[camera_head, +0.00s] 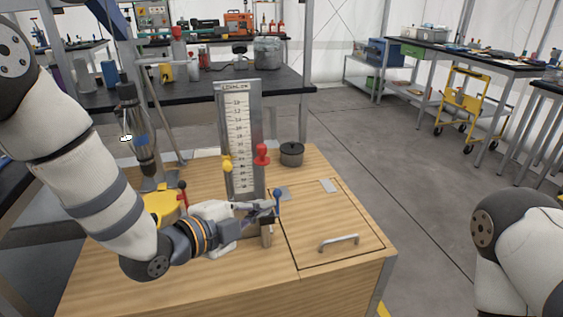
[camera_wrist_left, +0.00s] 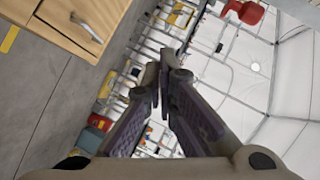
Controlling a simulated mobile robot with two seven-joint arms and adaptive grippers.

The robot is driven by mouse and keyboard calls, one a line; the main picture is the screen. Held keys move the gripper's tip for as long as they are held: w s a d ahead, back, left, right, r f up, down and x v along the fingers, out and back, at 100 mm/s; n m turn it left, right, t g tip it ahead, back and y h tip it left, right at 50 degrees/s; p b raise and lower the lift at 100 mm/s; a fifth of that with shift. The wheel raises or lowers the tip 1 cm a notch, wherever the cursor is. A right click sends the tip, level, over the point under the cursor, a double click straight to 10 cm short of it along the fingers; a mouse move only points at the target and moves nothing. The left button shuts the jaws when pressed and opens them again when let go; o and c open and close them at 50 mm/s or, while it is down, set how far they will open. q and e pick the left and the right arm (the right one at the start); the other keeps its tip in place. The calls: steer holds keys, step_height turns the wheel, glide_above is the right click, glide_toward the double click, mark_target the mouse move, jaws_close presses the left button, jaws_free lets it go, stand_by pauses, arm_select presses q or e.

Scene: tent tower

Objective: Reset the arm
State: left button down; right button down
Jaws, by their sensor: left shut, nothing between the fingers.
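My left arm comes in from the left in the head view, bent at the elbow, with its forearm low over the wooden cabinet top. My left gripper (camera_head: 268,217) is in front of the upright measuring scale (camera_head: 240,140), near a blue-topped lever (camera_head: 277,203). In the left wrist view the gripper (camera_wrist_left: 158,75) has its fingertips together with nothing between them. Part of my right arm shows at the right edge of the head view; its gripper is out of view.
The wooden cabinet (camera_head: 160,285) has a hatch with a metal handle (camera_head: 338,243). A red knob (camera_head: 262,154), yellow knob (camera_head: 227,164) and dark pot (camera_head: 291,153) stand near the scale. A yellow cart (camera_head: 470,103) stands farther back. The grey floor right of the cabinet is clear.

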arm_select(q)
steer(key=s+a+f+n+g+y, duration=0.35)
steer(key=s+f+n, duration=0.25)
steer(key=s+f, duration=0.35)
steer(key=s+a+f+n+g+y, duration=0.25)
steer(key=s+a+f+n, duration=0.2)
steer(key=s+f, duration=0.5)
steer(key=s+a+f+n+g+y, duration=0.1)
steer(key=s+a+f+n+g, duration=0.1)
steer(key=s, duration=0.6)
steer(key=s+a+f+n+g+y, duration=0.1)
steer(key=s+a+f+n+g, duration=0.1)
steer(key=s+n, duration=0.3)
steer(key=s+a+f+n+g+y, duration=0.1)
steer(key=s+a+f+n+g, duration=0.1)
steer(key=s, duration=0.9)
steer(key=shift+s+a+n+g, duration=0.3)
steer(key=shift+a+n+g, duration=0.35)
steer(key=shift+n+g, duration=0.45)
